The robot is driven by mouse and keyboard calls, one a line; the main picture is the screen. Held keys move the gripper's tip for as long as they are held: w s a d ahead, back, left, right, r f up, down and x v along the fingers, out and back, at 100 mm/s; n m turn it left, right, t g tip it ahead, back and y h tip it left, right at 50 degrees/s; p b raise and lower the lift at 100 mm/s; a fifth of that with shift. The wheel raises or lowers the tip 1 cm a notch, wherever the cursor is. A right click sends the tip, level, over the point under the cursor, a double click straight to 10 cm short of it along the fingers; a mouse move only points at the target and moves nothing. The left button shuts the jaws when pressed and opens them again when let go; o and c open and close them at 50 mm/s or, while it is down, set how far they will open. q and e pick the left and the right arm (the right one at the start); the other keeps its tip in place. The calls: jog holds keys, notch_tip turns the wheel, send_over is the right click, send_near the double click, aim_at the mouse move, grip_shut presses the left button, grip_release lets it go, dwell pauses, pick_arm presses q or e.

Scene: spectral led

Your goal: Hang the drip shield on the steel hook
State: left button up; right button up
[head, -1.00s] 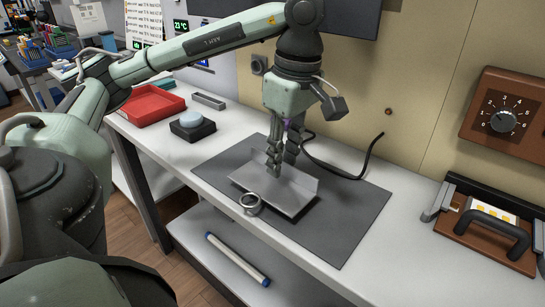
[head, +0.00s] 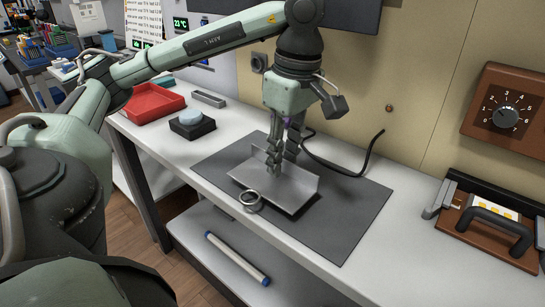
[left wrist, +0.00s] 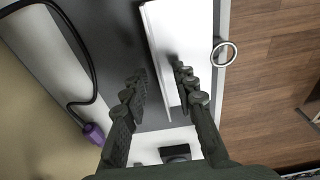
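The drip shield (head: 298,191) is a bent grey metal sheet with a raised flange along its back edge. It lies on the dark mat, and a metal ring (head: 250,200) shows at its front edge. My left gripper (head: 280,162) points down over the shield. In the left wrist view the shield (left wrist: 183,35) reaches in between the fingers (left wrist: 160,80), which are apart; I cannot tell whether either touches it. The ring (left wrist: 224,54) shows there on the right. I cannot make out the steel hook for certain. My right gripper is not in view.
A black cable (head: 365,165) lies behind the shield; its purple plug (left wrist: 94,133) shows in the left wrist view. The dark mat (head: 352,222) has free room at right. A red tray (head: 152,104) and a black block with a pale disc (head: 191,119) stand at left, a brown handled fixture (head: 490,236) at right.

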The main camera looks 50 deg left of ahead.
pick_arm(q)
jog(key=shift+c, duration=0.5)
grip_shut()
jog(key=shift+r, duration=0.1)
